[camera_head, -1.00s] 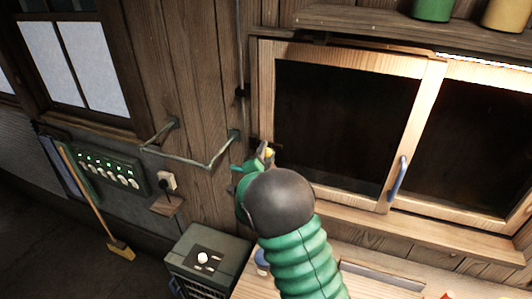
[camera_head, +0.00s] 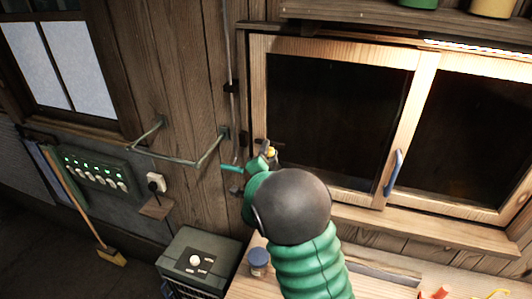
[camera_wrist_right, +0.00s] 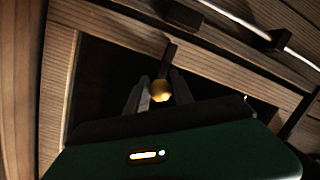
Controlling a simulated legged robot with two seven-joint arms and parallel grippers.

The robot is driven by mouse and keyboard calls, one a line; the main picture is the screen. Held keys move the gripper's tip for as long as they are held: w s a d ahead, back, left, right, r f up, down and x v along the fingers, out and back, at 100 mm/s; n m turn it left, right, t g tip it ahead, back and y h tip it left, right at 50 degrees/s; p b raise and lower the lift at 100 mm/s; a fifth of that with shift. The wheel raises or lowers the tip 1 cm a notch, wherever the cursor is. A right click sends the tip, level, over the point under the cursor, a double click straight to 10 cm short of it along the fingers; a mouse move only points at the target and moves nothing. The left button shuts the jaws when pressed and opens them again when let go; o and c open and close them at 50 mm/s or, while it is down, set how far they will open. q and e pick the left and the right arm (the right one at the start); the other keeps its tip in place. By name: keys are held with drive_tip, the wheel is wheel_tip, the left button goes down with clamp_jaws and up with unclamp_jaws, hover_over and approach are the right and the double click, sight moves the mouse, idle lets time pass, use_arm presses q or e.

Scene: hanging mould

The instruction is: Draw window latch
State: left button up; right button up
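The window latch has a yellow knob (camera_head: 270,152) on a dark bar, at the left upright of the wooden window frame (camera_head: 258,90). The knob also shows in the right wrist view (camera_wrist_right: 160,91), with the dark bar running up from it. My right gripper (camera_head: 266,156) is at the latch; its grey fingers (camera_wrist_right: 159,86) stand close on both sides of the knob and look shut on it. My green arm and dark wrist hide part of the lower frame. My left gripper is not in view.
A metal rod with a teal handle (camera_head: 232,169) runs down the wall just left of the window. A bent green rail (camera_head: 180,158) sticks out further left. A blue window handle (camera_head: 393,172) is on the right. A jar (camera_head: 258,262) stands on the workbench below.

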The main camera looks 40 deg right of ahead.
drive_tip(key=o, duration=0.4)
drive_tip(key=shift+a, duration=0.1)
drive_tip(key=shift+o, duration=0.2)
drive_tip(key=shift+a, duration=0.1)
drive_tip(key=b+v, duration=0.5)
drive_tip(key=v, duration=1.2)
drive_tip(key=shift+w, duration=0.2)
